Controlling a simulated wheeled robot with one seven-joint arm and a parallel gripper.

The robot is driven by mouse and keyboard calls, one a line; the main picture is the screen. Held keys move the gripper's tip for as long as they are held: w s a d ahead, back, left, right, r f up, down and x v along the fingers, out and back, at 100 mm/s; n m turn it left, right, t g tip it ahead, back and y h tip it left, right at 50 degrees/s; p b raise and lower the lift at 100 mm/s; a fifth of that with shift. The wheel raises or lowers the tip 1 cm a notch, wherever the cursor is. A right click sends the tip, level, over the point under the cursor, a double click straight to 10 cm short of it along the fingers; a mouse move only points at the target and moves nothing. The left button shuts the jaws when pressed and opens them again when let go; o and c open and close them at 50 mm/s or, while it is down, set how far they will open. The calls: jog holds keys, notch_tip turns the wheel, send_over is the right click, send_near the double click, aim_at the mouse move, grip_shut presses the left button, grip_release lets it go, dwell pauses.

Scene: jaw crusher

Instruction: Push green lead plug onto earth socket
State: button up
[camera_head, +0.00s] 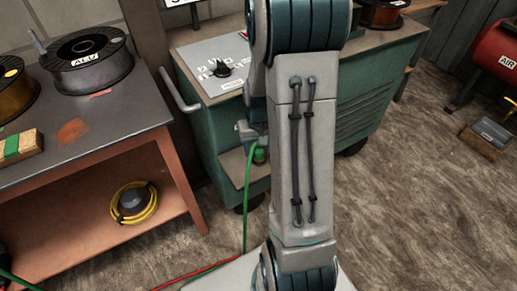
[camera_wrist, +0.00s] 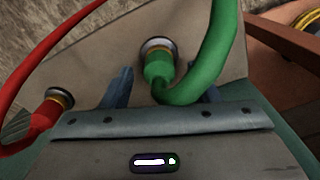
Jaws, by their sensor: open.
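The green lead plug (camera_wrist: 158,68) shows in the wrist view between the two fingers of my gripper (camera_wrist: 165,85). Its end meets a round metal socket (camera_wrist: 157,46) on a grey panel, and its green cable bends away to the right and up. In the head view the green plug (camera_head: 259,155) is small, low on the front of the green machine, beside my arm. My gripper is open, with a finger on either side of the plug and cable. Whether the plug is fully seated is hard to tell. The right finger is partly hidden by the cable.
A red plug (camera_wrist: 45,112) sits at another socket to the left in the wrist view. The green machine (camera_head: 216,125) has a knob on top. A workbench (camera_head: 90,131) with spools stands left, with a yellow cable coil (camera_head: 133,203) on its shelf. Floor at right is mostly clear.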

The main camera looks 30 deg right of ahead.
notch_tip(320, 180, up, 12)
jog(key=p, duration=0.3)
jog(key=shift+r, duration=0.15)
jog(key=s+a+r+n+t+p, duration=0.1)
jog(key=s+a+r+p, duration=0.3)
jog(key=r, duration=0.5)
jog(key=s+a+r+n+t+p, duration=0.1)
jog(key=s+a+r+p, duration=0.3)
jog(key=r+p, duration=0.5)
jog(key=s+a+r+n+p, duration=0.1)
jog(key=s+a+r+p, duration=0.3)
jog(key=r+p, duration=0.3)
notch_tip(320, 180, up, 3)
jog(key=shift+s+r+t, duration=0.2)
jog(key=shift+s+t, duration=0.1)
jog(key=shift+t, duration=0.1)
jog(key=shift+a, duration=0.1)
jog(key=c, duration=0.4)
